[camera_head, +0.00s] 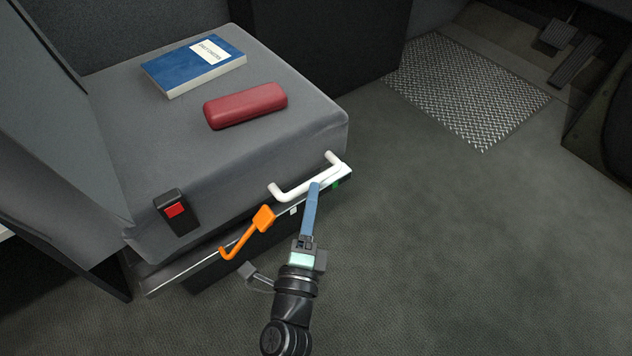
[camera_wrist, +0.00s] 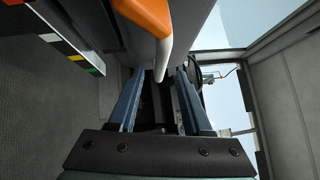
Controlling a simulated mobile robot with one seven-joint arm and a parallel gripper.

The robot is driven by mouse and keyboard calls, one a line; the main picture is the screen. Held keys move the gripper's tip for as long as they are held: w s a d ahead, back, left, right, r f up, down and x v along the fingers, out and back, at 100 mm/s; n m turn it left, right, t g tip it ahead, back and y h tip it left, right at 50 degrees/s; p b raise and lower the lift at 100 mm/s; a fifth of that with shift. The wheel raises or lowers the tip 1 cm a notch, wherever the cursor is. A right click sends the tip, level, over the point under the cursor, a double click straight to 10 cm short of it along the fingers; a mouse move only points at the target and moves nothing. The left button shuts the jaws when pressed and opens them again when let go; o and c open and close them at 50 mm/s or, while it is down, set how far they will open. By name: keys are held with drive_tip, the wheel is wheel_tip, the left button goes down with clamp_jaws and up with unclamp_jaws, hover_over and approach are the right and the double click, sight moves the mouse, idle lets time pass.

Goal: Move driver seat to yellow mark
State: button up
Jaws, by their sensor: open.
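The grey driver seat (camera_head: 150,130) fills the left of the head view. A white bar handle (camera_head: 300,186) runs along its side, with an orange lever (camera_head: 250,232) below it. My gripper (camera_head: 314,186) is at the right half of the handle, its blue fingers pointing at it. In the wrist view my gripper (camera_wrist: 160,74) is open, and the white handle (camera_wrist: 178,38) reaches down between the fingertips. I cannot tell whether they touch. The orange lever (camera_wrist: 148,14) shows above. Under the seat, a rail strip (camera_head: 180,276) carries small white and green marks. The yellow mark is not clear in the head view.
A blue book (camera_head: 190,70) and a red case (camera_head: 245,105) lie on the seat. A black buckle with a red button (camera_head: 174,210) is at its side. Pedals (camera_head: 575,60) and a metal tread plate (camera_head: 465,88) are at the upper right. The floor at right is clear.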

sight(316, 178)
drive_tip(key=shift+b+x, duration=0.35)
drive_tip(key=shift+x, duration=2.15)
clamp_jaws()
